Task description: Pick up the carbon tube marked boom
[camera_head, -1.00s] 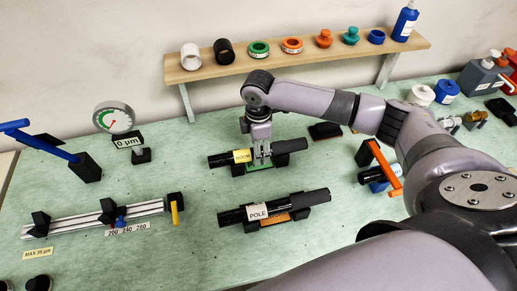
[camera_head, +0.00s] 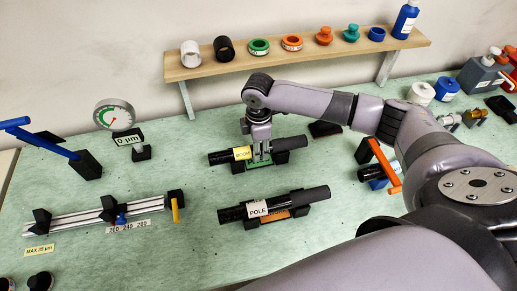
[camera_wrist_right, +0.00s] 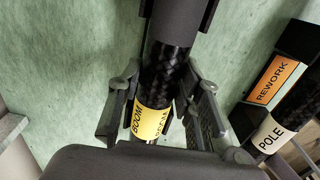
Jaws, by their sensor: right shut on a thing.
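The carbon tube marked boom (camera_head: 290,144) is black with a yellow BOOM label (camera_head: 242,154). It lies across a black holder with a green front (camera_head: 260,165) in the middle of the bench. My right gripper (camera_head: 261,157) points down over the tube and is shut on it beside the label. In the right wrist view the tube (camera_wrist_right: 172,65) runs between the two fingers, its label close to the palm. I cannot tell whether the tube is clear of its holder. My left gripper is not in view.
A second tube marked POLE (camera_head: 310,196) lies in a holder in front, with an orange REWORK plate (camera_wrist_right: 272,78). A measuring rail (camera_head: 80,217) and dial gauge (camera_head: 114,116) stand left. A shelf (camera_head: 290,58) with rings is behind. My right forearm spans the right side.

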